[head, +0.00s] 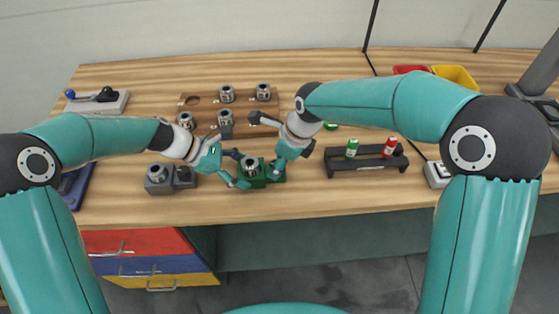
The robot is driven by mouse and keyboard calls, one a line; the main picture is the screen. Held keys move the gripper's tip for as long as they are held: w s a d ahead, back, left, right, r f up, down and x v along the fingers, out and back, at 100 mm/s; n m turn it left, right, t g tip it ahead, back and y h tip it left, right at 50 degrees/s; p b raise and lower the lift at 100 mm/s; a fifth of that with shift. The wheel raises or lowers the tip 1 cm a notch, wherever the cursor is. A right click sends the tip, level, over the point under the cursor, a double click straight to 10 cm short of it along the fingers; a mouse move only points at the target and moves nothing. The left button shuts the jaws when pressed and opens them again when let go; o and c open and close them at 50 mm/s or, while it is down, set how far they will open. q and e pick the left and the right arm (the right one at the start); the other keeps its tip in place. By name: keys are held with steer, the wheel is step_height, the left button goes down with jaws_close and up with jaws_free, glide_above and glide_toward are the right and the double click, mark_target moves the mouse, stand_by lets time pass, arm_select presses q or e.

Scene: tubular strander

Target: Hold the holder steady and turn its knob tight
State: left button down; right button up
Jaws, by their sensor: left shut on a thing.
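A green holder (256,181) stands near the front edge of the table, with a round metal piece (250,166) seated upright in its left part. My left gripper (239,169) comes in from the left and is shut on the left side of the green holder. My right gripper (279,166) points down at the holder's right end, where the knob would be. The knob is hidden by the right gripper's fingers, and I cannot tell whether they are closed on it.
A grey holder (158,182) stands left of the green one. A black stand (366,165) with green and red bottles is at right. Red (411,69) and yellow bins (455,76) stand at back right.

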steer(key=shift+v, duration=2.45)
arm_select(q)
steer(key=shift+c, duration=0.2)
jaws_free()
